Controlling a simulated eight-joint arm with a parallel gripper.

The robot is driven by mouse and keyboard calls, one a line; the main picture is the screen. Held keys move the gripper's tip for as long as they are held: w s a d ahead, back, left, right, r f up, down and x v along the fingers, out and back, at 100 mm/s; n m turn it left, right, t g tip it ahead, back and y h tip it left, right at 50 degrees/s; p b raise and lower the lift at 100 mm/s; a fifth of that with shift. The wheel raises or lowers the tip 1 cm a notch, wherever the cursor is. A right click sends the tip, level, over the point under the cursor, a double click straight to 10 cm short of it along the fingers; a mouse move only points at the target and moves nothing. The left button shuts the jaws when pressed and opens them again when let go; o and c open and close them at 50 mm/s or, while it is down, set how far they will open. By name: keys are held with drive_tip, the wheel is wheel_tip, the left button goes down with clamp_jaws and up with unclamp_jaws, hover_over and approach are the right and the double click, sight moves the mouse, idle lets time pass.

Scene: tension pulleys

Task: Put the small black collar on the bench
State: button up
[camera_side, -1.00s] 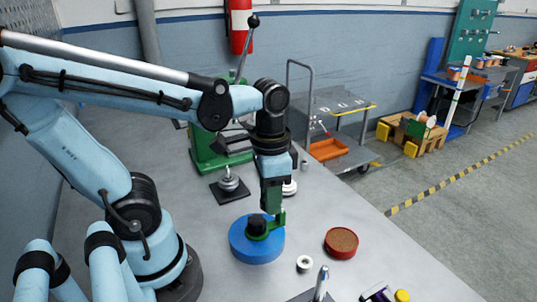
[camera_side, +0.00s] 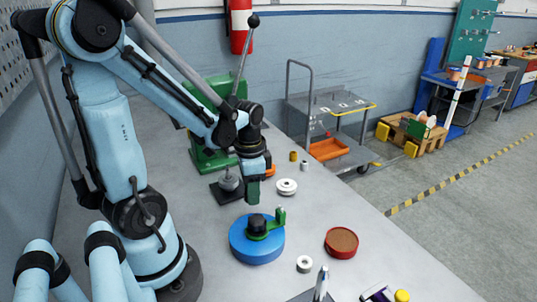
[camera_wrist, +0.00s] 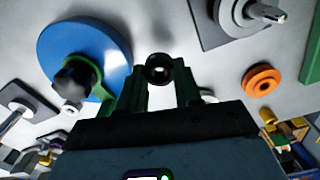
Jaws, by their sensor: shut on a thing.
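The small black collar (camera_wrist: 158,69) is a dark ring with a light hole, seen in the wrist view between the green fingertips of my gripper (camera_wrist: 158,80). My gripper is shut on it. In the side view my gripper (camera_side: 253,196) hangs above the bench (camera_side: 330,205), behind the blue disc and near the spindle post. The collar cannot be made out in the side view. The wrist view shows grey bench surface beyond the collar, with a gap to it.
A blue disc (camera_side: 245,250) with a green lever (camera_side: 277,218) and black knob stands in front. A spindle on a black base (camera_side: 228,197) is close on the left. A white pulley (camera_side: 287,187), a white ring (camera_side: 304,264) and a red tin (camera_side: 341,246) lie rightward.

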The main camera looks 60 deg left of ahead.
sight(253, 211)
drive_tip(key=shift+f, duration=1.8)
drive_tip(key=shift+f, duration=0.15)
drive_tip(key=o, duration=0.7)
drive_tip(key=shift+r, duration=6.05)
drive_tip(key=w+d+n+t, duration=0.1)
drive_tip(key=d+t, duration=0.1)
drive_tip(key=d, duration=0.1)
drive_tip(key=w+d+r+n+t, duration=0.1)
drive_tip(key=w+d+t, duration=0.1)
drive_tip(key=d, duration=0.2)
drive_tip(key=w+d+n+t, duration=0.1)
drive_tip(key=d+t, duration=0.2)
drive_tip(key=d, duration=0.1)
drive_tip(key=shift+w+r, duration=0.25)
drive_tip(key=shift+r, duration=0.05)
